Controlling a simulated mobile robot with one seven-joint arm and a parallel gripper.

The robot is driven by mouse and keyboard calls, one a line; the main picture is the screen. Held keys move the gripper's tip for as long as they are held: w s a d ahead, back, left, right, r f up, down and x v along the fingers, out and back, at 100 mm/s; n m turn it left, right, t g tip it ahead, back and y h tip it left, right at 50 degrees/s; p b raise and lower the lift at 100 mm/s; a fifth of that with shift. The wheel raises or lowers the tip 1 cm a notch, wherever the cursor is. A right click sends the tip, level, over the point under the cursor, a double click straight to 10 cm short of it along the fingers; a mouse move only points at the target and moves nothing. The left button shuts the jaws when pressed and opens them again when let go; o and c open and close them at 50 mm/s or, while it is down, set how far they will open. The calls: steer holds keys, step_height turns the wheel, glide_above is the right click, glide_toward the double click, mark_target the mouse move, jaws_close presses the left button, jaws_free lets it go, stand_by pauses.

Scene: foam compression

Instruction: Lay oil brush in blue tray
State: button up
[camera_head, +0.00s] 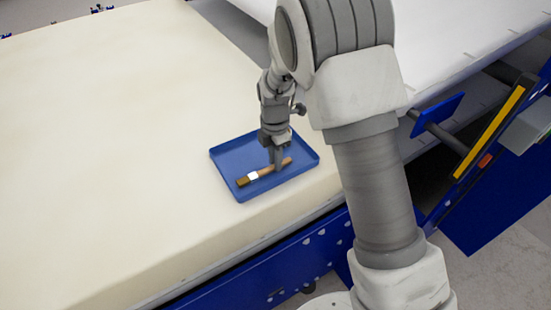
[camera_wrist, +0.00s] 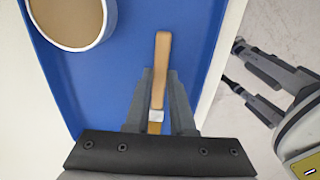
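The oil brush (camera_head: 266,172) has a brown wooden handle, a pale ferrule and darker yellow-brown bristles. The blue tray (camera_head: 232,149) is shallow and lies on the cream foam block near its front edge. The brush is over the tray, its bristles toward the lower left in the head view. My gripper (camera_head: 277,163) points down at the handle. In the wrist view the brush (camera_wrist: 162,60) lies between the two fingertips (camera_wrist: 160,78), which touch both sides of its handle. I cannot tell whether the brush rests on the tray floor or hangs just above it.
A round white-rimmed thing with a tan inside (camera_wrist: 72,18) shows at the upper left of the wrist view; I do not make it out in the head view. The foam block (camera_head: 110,130) is broad and clear left of the tray. Blue machine framing (camera_head: 300,255) runs along the front.

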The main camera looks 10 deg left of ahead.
steer(key=o, duration=0.5)
steer(key=shift+c, duration=0.2)
steer(key=shift+r, duration=0.15)
step_height(320, 180, up, 17)
steer(key=s+d+r+m+t, duration=0.1)
steer(key=s+d+r+m, duration=0.3)
steer(key=d+r+m, duration=0.25)
steer(key=s+d+r+m+t, duration=0.1)
steer(key=s+d+m+t, duration=0.1)
steer(key=s+d+m, duration=0.4)
steer(key=s+d+r+m+t, duration=0.1)
steer(key=s+d+m+t, duration=0.1)
steer(key=s+d+m, duration=0.5)
steer(key=s+m, duration=0.5)
steer(key=shift+s+r, duration=0.15)
steer(key=shift+s, duration=0.25)
steer(key=shift+s+m, duration=0.25)
steer(key=shift+m, duration=0.2)
steer(key=shift+c, duration=0.2)
